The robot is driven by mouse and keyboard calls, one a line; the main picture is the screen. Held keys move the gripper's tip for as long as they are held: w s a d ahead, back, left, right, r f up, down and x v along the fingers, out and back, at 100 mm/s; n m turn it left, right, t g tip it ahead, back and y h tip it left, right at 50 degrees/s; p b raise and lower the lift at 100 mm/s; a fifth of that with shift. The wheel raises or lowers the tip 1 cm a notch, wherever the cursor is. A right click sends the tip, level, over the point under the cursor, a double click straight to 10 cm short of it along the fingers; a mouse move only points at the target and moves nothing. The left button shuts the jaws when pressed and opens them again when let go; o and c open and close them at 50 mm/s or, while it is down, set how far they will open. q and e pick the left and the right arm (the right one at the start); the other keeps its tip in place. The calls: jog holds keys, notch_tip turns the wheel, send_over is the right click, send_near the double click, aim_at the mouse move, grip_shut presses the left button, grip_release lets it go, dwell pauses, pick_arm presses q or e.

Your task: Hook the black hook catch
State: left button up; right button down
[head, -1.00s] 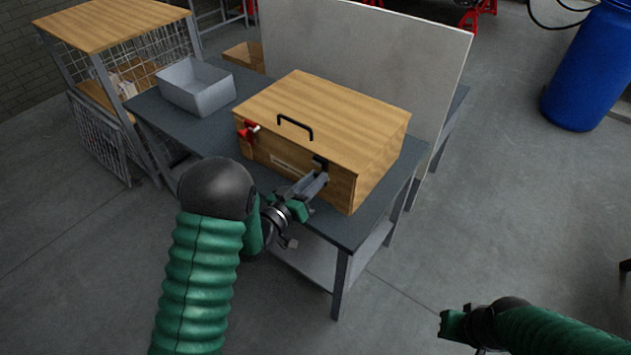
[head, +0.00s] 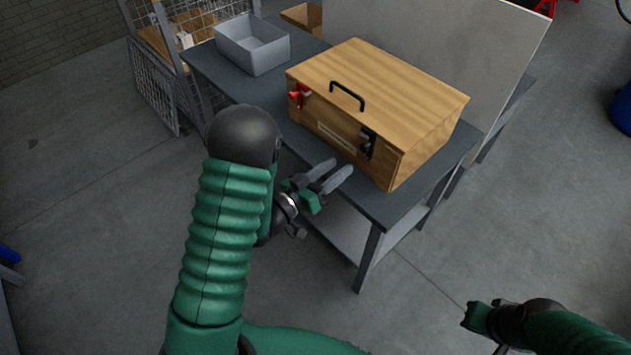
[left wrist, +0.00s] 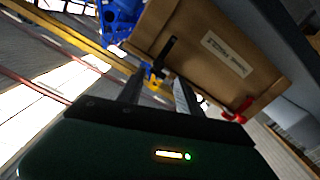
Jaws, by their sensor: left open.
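The wooden box (head: 400,95) sits closed on the dark table. The black hook catch (head: 368,142) is on the right part of its front face; in the left wrist view it is a dark bar (left wrist: 170,50) beyond the fingers. Whether it is hooked is too small to tell. My left gripper (head: 338,170) is open and empty, apart from the box, in front of and below the black catch. Its two fingers also show in the left wrist view (left wrist: 158,95). My right gripper (head: 474,316) is low at right, far from the box; its fingers are unclear.
A red catch (head: 300,95) is on the box front's left part, and a black handle (head: 347,95) on the lid. A grey bin (head: 252,44) stands on the table (head: 410,206) at left. A pale panel (head: 440,45) stands behind. Floor in front is clear.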

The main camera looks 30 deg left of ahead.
pick_arm(q)
jog(key=v, duration=0.8)
jog(key=shift+p, duration=0.3)
jog(key=shift+w, duration=0.1)
